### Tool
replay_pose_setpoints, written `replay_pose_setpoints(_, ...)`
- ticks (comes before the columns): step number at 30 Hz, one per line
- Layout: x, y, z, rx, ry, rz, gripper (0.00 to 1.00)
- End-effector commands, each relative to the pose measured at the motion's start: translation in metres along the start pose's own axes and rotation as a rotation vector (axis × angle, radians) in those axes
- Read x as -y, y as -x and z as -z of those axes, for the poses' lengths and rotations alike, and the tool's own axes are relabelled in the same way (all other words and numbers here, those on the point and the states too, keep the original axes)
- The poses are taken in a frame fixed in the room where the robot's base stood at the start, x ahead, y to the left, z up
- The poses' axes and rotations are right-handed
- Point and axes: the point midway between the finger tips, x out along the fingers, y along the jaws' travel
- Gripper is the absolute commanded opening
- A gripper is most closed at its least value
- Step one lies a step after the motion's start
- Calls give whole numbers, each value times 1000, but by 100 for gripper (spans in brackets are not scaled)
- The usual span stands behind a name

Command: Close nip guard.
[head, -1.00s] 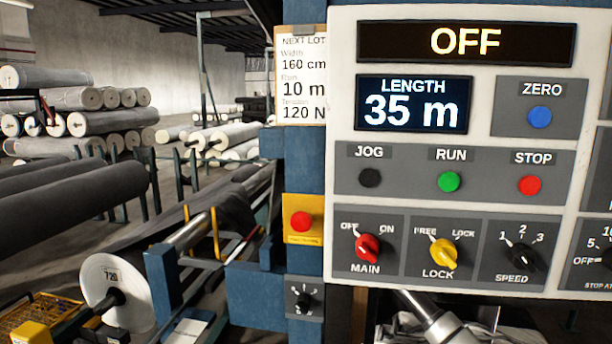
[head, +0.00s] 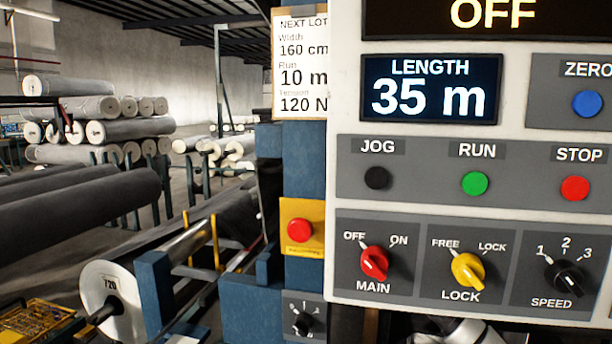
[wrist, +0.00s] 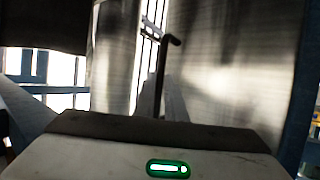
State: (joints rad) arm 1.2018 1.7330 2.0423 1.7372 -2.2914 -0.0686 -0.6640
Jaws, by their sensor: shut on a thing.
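In the wrist view, the broad hand of my gripper (wrist: 160,120) fills the bottom, with a green light on it; its fingertips are mostly hidden behind its dark front edge. A thin dark bar (wrist: 161,78) with a hooked top rises just beyond that edge, and my gripper is shut on it. Large shiny grey surfaces, like rollers (wrist: 225,80), stand behind the bar. I cannot make out the whole nip guard in either view. In the head view only a pale bit of my arm shows at the bottom edge, below the control panel (head: 345,210).
The panel reads OFF and 35 m. A red button (head: 299,229) on a yellow plate and a small dial (head: 303,317) sit on the blue frame (head: 303,160) left of it. A roll marked 720 (head: 112,290) and a yellow mesh thing (head: 35,325) are at lower left.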

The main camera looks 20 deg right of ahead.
Motion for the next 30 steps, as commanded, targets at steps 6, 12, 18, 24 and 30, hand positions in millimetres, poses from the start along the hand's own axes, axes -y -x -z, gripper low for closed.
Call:
replay_pose_setpoints(6, -6, -3, 3, 2, 9, 0, 0)
replay_pose_setpoints(12, -6, -3, 3, 2, 9, -1, 0)
replay_pose_setpoints(18, -4, -3, 3, 0, 8, 1, 29)
replay_pose_setpoints(24, -2, -3, 4, -1, 7, 4, 29)
replay_pose_setpoints(30, -1, -3, 4, -1, 6, 4, 29)
